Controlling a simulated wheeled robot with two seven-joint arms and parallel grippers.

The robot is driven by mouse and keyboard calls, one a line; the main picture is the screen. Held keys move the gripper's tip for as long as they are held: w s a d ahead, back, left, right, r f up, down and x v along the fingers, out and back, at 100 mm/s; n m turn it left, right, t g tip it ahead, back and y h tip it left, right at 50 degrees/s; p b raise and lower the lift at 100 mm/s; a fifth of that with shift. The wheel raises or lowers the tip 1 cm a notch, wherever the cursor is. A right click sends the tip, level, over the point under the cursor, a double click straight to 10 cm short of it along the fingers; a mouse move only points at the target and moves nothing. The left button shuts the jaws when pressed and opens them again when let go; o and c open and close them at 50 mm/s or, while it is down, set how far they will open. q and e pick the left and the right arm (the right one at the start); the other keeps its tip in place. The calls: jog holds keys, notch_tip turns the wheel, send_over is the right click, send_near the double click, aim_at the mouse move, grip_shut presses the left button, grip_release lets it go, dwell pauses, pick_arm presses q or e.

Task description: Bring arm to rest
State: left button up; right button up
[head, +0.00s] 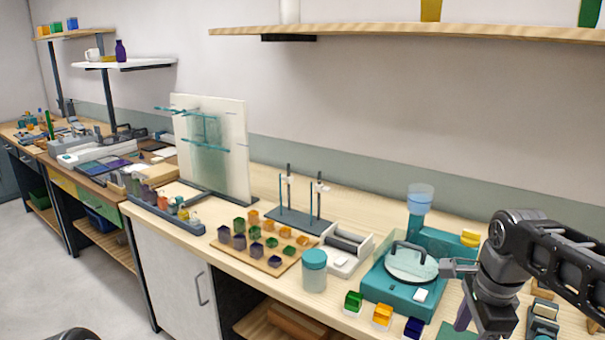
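My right arm comes in from the right edge. Its gripper (459,268) is over the right side of the teal machine, and I cannot tell whether its fingers are open or shut. I see nothing held in it. Only a dark rounded part, probably of my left arm, shows at the bottom left edge; the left gripper is out of view. Thin teal glass rods (205,145) lie across the front of an upright white panel (236,150). A dark stand (300,222) with two upright posts is on the bench.
The teal machine (375,290) with a round lidded top stands below my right gripper. A teal-lidded jar (314,278), small coloured blocks (382,315) and a wooden board (282,267) of coloured cups are nearby. A wooden shelf (400,32) runs above the bench.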

jog(key=w+a+f+n+t+y, duration=0.1)
jog(key=w+a+f+n+t, duration=0.2)
jog(key=w+a+f+n, duration=0.5)
jog(key=a+f+n+y, duration=0.2)
jog(key=a+f+n, duration=0.4)
jog(key=f, duration=0.6)
jog(key=s+a+f+n, duration=0.2)
jog(key=s+a+f, duration=0.1)
jog(key=f, duration=0.3)
jog(key=s+a+f+n, duration=0.1)
jog(key=s+a+f, duration=0.1)
jog(key=s+f, duration=0.25)
jog(key=s+a+f+g, duration=0.2)
jog(key=s+f, duration=0.4)
jog(key=s, duration=0.3)
jog(key=s+a+f+g+y, duration=0.1)
jog(key=s+a+f+g, duration=0.1)
jog(key=s+f, duration=0.4)
jog(key=s+a, duration=0.1)
jog(key=s, duration=0.2)
jog(key=shift+a+n, duration=0.15)
jog(key=shift+n, duration=0.25)
